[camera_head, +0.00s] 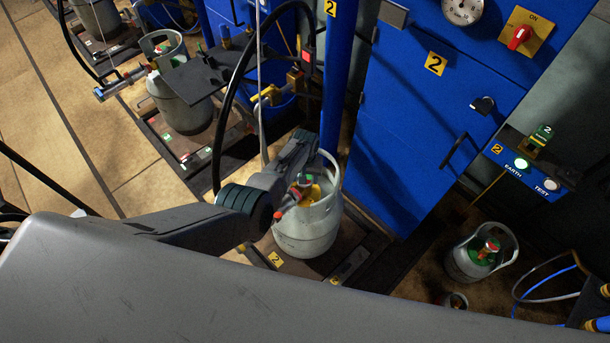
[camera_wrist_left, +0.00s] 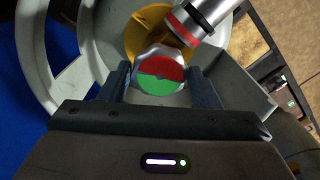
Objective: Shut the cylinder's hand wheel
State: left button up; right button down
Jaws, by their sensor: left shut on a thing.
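The grey gas cylinder (camera_head: 306,238) stands upright on a low platform in front of the blue cabinet, with a yellow "2" tag beside it. Its hand wheel (camera_wrist_left: 160,76) has a silvery rim and a half red, half green top, and sits inside the cylinder's collar. My left gripper (camera_wrist_left: 160,73) is shut on the hand wheel, one finger on each side of it. In the head view my left gripper (camera_head: 296,184) reaches down at the collar and partly hides the wheel. A silver connector with a red band (camera_wrist_left: 190,22) lies close beside the wheel. My right gripper is not in view.
The blue cabinet (camera_head: 425,130) rises just behind the cylinder. Another cylinder (camera_head: 185,100) stands at upper left, and a small one (camera_head: 468,265) at lower right. EARTH and TEST lamps (camera_head: 521,163) are at right.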

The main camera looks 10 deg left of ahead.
pick_arm(q)
jog(key=shift+m, duration=2)
jog(key=shift+s, duration=0.1)
jog(key=o, duration=1)
notch_tip(320, 180, up, 11)
jog(key=p, duration=0.3)
jog(key=shift+f, duration=0.15)
